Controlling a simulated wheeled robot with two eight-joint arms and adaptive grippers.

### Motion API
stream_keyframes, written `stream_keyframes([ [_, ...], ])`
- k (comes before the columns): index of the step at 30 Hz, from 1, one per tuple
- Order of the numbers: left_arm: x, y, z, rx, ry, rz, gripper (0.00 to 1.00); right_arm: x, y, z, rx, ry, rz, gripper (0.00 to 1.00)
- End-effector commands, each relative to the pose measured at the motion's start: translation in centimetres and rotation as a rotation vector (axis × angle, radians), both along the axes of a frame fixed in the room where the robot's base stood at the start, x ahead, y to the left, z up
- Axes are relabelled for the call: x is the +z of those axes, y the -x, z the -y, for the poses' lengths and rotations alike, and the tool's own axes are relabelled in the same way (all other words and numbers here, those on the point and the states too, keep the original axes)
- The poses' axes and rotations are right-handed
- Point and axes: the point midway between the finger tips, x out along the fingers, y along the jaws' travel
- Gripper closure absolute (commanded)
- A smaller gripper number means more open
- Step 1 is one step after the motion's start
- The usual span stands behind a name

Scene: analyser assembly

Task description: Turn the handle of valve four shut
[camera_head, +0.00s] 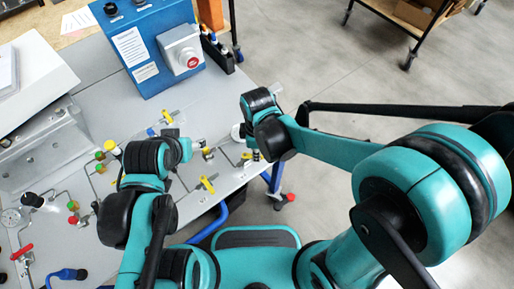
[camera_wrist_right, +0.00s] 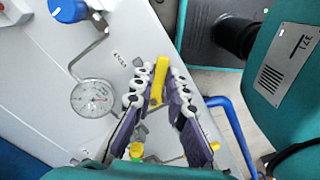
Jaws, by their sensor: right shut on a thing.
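In the right wrist view a yellow valve handle (camera_wrist_right: 160,82) stands between the fingers of my right gripper (camera_wrist_right: 163,72), which is shut on it. A small label on the panel beside it is too small to read surely. In the head view my right gripper (camera_head: 241,134) is at the right edge of the grey panel, mostly hidden by its own wrist.
The grey panel (camera_head: 105,62) carries other yellow handles (camera_head: 207,184), pipes and a red handle (camera_head: 22,252). A blue box with a red button (camera_head: 192,62) stands at the back. In the wrist view a round gauge (camera_wrist_right: 92,98) and a blue knob (camera_wrist_right: 68,10) are to the left.

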Motion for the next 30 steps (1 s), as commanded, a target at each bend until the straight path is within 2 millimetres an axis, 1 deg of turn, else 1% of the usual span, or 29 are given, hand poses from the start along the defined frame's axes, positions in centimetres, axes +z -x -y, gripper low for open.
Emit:
stream_keyframes([
  [9,0.3,0.0,0.0,0.0,0.0,0.0,0.44,0.0,1.2,-0.4,-0.297,0.0,-0.001,1.0],
  [18,0.4,0.0,0.0,0.0,0.0,0.0,0.44,0.0,2.1,-0.9,-0.558,0.0,-0.001,1.0],
  [24,0.4,0.0,0.0,0.0,0.0,0.0,0.44,0.0,2.4,-1.3,-0.69,0.0,-0.001,1.0],
  [30,0.5,0.0,0.0,0.0,0.0,0.0,0.44,0.0,2.7,-1.5,-0.772,0.0,-0.001,1.0],
])
